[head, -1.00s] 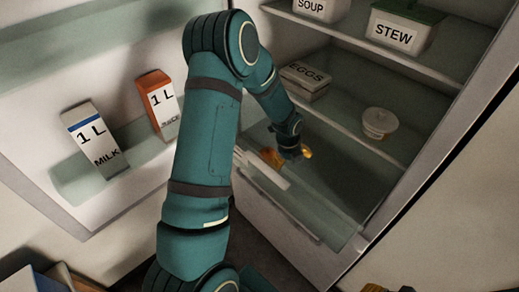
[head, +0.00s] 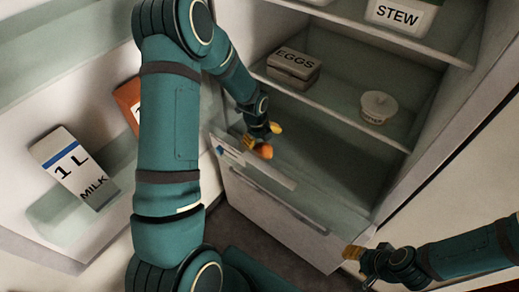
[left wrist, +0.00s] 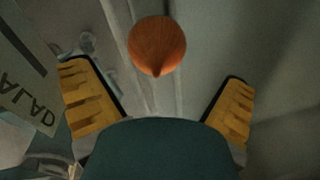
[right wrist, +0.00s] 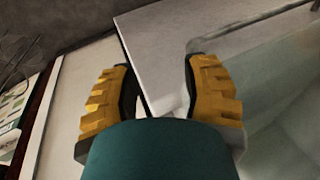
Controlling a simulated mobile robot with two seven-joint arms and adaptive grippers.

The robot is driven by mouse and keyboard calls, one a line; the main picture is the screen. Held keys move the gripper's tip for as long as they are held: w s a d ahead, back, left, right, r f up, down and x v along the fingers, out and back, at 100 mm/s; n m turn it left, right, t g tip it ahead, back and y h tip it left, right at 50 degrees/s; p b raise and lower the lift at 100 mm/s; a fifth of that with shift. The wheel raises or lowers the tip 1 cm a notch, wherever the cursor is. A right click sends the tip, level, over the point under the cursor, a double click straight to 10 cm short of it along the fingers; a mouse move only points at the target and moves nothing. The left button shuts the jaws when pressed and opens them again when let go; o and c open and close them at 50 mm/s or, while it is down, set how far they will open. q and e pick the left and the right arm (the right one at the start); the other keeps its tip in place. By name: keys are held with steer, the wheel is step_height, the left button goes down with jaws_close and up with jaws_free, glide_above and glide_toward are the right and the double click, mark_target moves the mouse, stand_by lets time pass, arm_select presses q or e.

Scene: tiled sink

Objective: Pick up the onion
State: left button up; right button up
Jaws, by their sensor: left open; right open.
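The round orange-brown onion (head: 264,151) is in the fridge's lower drawer area, by my left gripper (head: 262,136). In the left wrist view the onion (left wrist: 157,45) lies beyond the fingertips and between their lines, with its pointed end toward me. My left gripper (left wrist: 158,85) is open, with nothing between its fingers. My right gripper (head: 352,252) is low at the right, by the drawer's front right corner.
The pulled-out drawer (head: 285,205) has a raised front edge. Eggs (head: 293,65) and a lidded tub (head: 378,107) sit on the shelf above. Milk (head: 75,170) stands in the door at left.

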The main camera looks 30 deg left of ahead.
mark_target(263, 152)
arm_select(q)
steer(key=f, duration=0.2)
steer(key=f+b, duration=0.1)
steer(key=f, duration=0.4)
steer(key=shift+w+d+b, duration=0.15)
steer(key=shift+w+b, duration=0.2)
steer(key=shift+b, duration=0.05)
steer(key=c, duration=1.2)
